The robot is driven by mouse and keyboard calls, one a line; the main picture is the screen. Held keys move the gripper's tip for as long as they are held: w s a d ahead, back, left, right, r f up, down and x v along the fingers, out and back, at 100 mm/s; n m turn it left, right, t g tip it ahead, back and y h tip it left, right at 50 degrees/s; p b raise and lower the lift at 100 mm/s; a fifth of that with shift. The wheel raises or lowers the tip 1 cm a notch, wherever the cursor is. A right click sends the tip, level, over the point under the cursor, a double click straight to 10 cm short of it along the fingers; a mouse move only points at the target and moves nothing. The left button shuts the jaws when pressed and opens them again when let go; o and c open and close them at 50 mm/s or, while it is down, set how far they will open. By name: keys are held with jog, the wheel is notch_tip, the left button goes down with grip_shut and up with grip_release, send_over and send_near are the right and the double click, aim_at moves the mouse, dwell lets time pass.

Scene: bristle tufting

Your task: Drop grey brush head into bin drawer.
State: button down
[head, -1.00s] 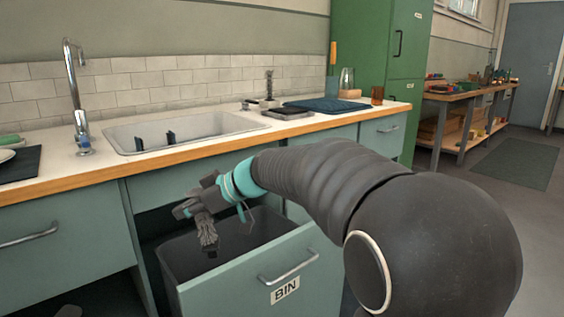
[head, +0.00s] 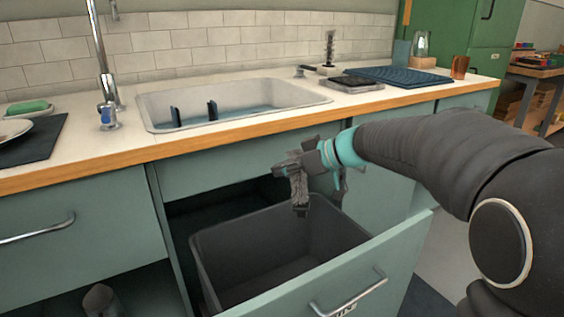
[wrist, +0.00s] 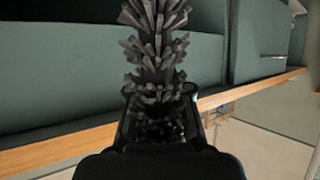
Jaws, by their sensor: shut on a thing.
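My gripper (head: 298,168) is shut on the grey brush head (head: 300,192), which hangs bristles down in the head view. The brush head and its grey bristle tufts also show between the fingers in the wrist view (wrist: 156,45). The bin drawer (head: 385,262) is pulled open under the counter, with a dark grey bin (head: 225,245) inside it. In the head view, the brush head appears over the back right part of the bin's opening, above its rim. The bin's visible inside looks empty.
The counter with its wooden front edge (head: 240,140) runs behind the drawer. On it are a sink (head: 230,98) with a tap, a blue mat (head: 405,75), a dark tray (head: 350,83) and a green sponge (head: 27,107). A closed drawer (head: 75,225) is at the left.

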aim_at(305, 177)
jog(key=shift+f, duration=1.95)
jog(key=c, duration=1)
grip_release()
jog(key=v, duration=1.1)
jog(key=shift+d, duration=0.1)
jog(key=shift+s+d+r, duration=0.25)
jog(key=shift+d, duration=0.05)
